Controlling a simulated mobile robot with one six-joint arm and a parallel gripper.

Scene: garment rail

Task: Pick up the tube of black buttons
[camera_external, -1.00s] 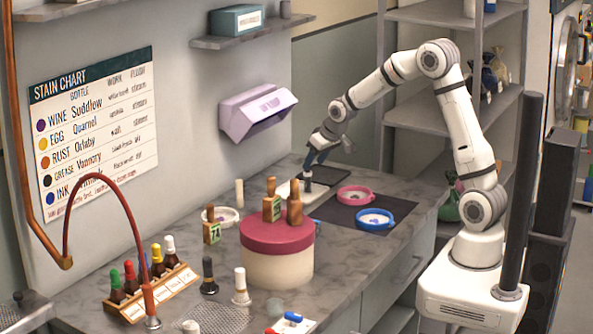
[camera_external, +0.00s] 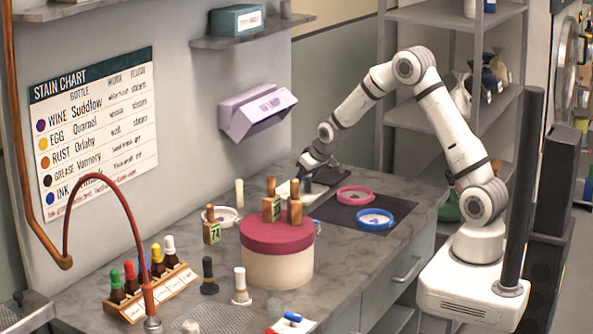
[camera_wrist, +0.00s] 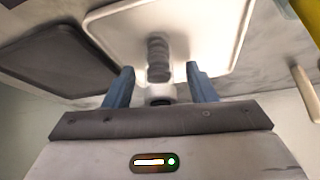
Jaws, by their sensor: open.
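The tube of black buttons (camera_wrist: 158,60) shows in the wrist view as a dark ribbed column on a white tray (camera_wrist: 215,45). My gripper (camera_wrist: 160,84) is open, with its two blue fingers apart on the left and right of the tube's near end. I cannot tell whether either finger touches it. In the external view my gripper (camera_external: 308,176) is low over the white tray (camera_external: 286,190) at the back of the counter, and the tube is mostly hidden by the gripper there.
A dark tray (camera_wrist: 55,60) lies left of the white one in the wrist view. In the external view, a pink ring dish (camera_external: 355,190) and a blue ring dish (camera_external: 375,226) sit to the right on a dark mat. A red-lidded tub (camera_external: 277,236) stands nearer the camera.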

